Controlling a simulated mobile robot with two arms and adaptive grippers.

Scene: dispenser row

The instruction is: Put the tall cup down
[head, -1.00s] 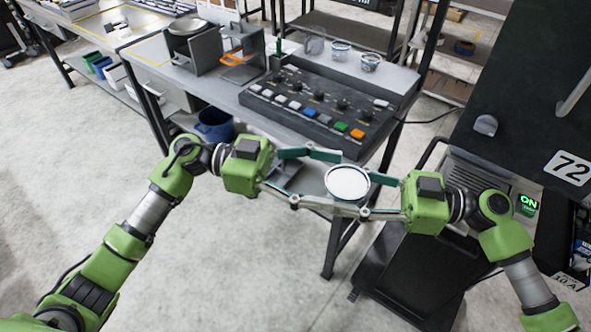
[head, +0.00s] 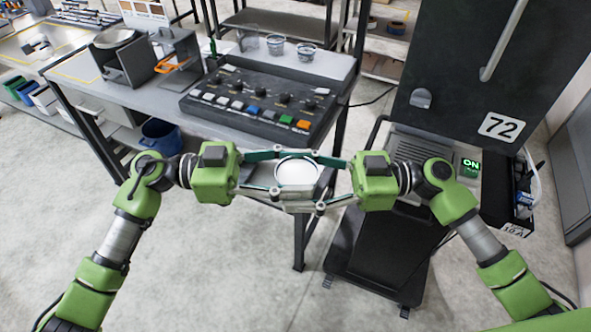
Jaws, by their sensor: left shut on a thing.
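The tall cup (head: 297,173) shows from above as a round rim with a pale, white inside. It is held up in front of the bench, clear of any surface I can see. My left gripper (head: 270,173) reaches in from the left and is shut on the cup. My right gripper (head: 323,180) comes from the right with its fingers apart, close around the cup's right side. Whether the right fingers press on the cup is unclear. The cup's lower body is mostly hidden by fingers.
A button console (head: 262,105) covers much of the grey bench (head: 160,100), with clear cups (head: 275,45) behind it. A grey stand with a dish (head: 120,55) is left of it. A black cabinet marked 72 (head: 440,60) stands right. A blue bin (head: 160,137) is below the bench.

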